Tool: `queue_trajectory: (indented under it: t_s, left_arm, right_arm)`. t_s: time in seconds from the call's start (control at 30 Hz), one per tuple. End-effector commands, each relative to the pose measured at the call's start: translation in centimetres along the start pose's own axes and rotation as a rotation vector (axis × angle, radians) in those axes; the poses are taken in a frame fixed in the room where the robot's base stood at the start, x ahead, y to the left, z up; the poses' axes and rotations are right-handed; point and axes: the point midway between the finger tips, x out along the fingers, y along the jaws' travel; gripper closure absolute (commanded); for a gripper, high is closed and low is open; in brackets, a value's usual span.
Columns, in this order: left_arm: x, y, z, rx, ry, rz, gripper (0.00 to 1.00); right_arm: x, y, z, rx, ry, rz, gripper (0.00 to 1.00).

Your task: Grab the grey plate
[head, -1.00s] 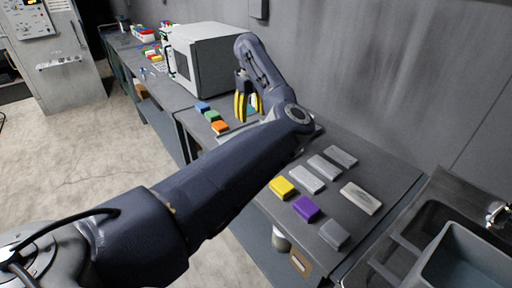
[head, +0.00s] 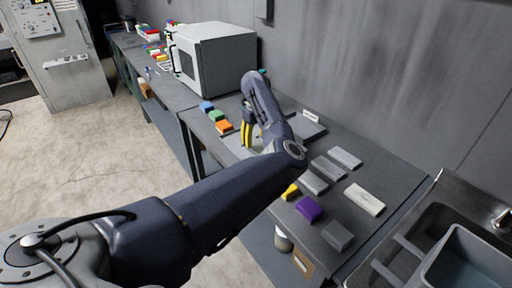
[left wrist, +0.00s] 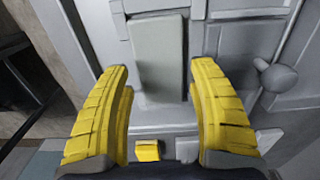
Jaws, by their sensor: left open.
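A dark grey plate (head: 337,236) lies at the near right of the bench, beside a purple block (head: 309,209). Lighter grey plates (head: 345,157) lie in a group behind it. My left gripper (head: 248,138) is open over the bench, partly hidden by its own arm, near the orange block (head: 223,127) and apart from the dark grey plate. In the left wrist view its yellow fingers (left wrist: 164,85) stand apart. A grey rectangular face (left wrist: 160,57) shows beyond and between them; I cannot tell which thing it is. My right gripper is not in view.
A yellow block (head: 290,192) is partly hidden by my left arm. A grey microwave-like box (head: 214,60) stands farther back. A sink (head: 425,235) is at the right, with a grey tub (head: 465,255).

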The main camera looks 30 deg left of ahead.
Motion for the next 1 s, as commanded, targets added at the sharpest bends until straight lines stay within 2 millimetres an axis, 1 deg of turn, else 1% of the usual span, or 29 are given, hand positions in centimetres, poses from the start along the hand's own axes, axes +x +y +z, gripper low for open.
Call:
queue_trajectory:
  t_s: [0.1, 0.23, 0.37, 0.6, 1.0]
  left_arm:
    - [1.5, 0.0, -0.1, 0.000, 0.000, 0.002, 0.40]
    - [2.4, 0.0, 0.0, -0.001, -0.001, 0.000, 0.40]
    - [2.8, 0.0, 0.0, -0.001, -0.001, 0.000, 0.40]
    - [2.8, 0.0, -0.1, -0.001, -0.001, 0.000, 0.41]
    - [2.8, 0.0, -0.1, -0.001, -0.001, 0.000, 0.87]
  right_arm:
    - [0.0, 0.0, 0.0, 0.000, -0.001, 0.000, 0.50]
    - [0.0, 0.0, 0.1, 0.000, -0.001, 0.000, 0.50]
    - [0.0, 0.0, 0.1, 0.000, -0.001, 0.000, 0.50]
    - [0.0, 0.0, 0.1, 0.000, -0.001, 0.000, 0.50]
    - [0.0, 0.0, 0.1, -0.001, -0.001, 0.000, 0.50]
